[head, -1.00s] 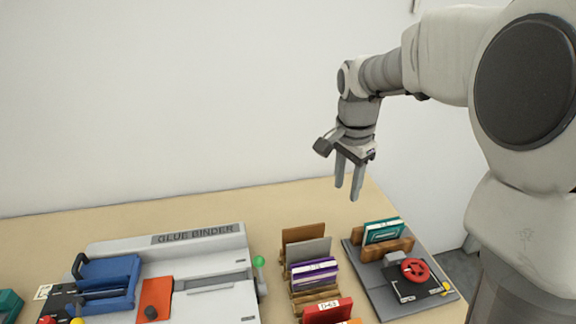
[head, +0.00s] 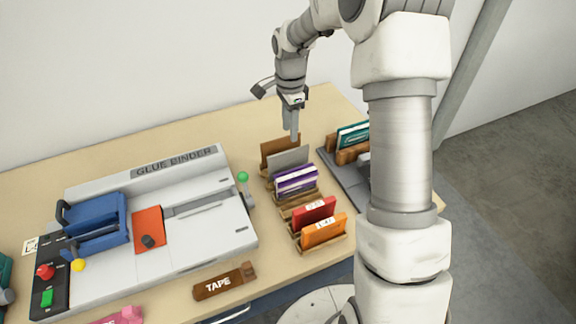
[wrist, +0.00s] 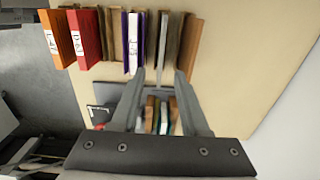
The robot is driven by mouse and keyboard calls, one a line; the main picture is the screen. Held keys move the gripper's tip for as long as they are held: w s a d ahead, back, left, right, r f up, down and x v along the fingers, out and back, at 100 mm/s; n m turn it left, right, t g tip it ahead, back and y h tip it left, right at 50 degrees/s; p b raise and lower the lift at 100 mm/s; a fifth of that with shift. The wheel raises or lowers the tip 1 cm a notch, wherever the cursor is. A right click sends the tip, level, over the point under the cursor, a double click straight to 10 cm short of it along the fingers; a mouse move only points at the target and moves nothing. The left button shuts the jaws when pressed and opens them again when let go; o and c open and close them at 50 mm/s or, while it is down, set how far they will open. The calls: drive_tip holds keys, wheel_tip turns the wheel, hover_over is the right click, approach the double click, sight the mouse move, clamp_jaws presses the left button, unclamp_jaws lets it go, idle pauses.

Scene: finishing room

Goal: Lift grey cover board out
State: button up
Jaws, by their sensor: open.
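The grey cover board (head: 288,159) stands upright in the wooden rack (head: 300,209), between a brown board (head: 279,147) and a purple-and-white book (head: 296,180). In the wrist view the grey board (wrist: 162,40) shows as a thin edge beside the brown one. My gripper (head: 291,135) is open and empty, pointing down just above and behind the grey board in the head view. In the wrist view its fingertips (wrist: 160,80) lie below the near ends of the boards, apart. Whether either finger touches the board cannot be told.
Red (head: 307,213) and orange (head: 324,230) books fill the rack's front. The glue binder (head: 160,205) stands left, with a green-knobbed lever (head: 243,177) near the rack. A grey fixture (head: 345,183) with a teal book (head: 352,135) is at right, partly hidden by my arm. The back table is clear.

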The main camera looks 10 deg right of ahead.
sight(288, 153)
drive_tip(key=f, duration=0.5)
drive_tip(key=f+p, duration=0.1)
drive_tip(key=f, duration=0.4)
drive_tip(key=shift+w+a, duration=0.1)
drive_tip(key=shift+a, duration=0.1)
clamp_jaws()
idle(1.1)
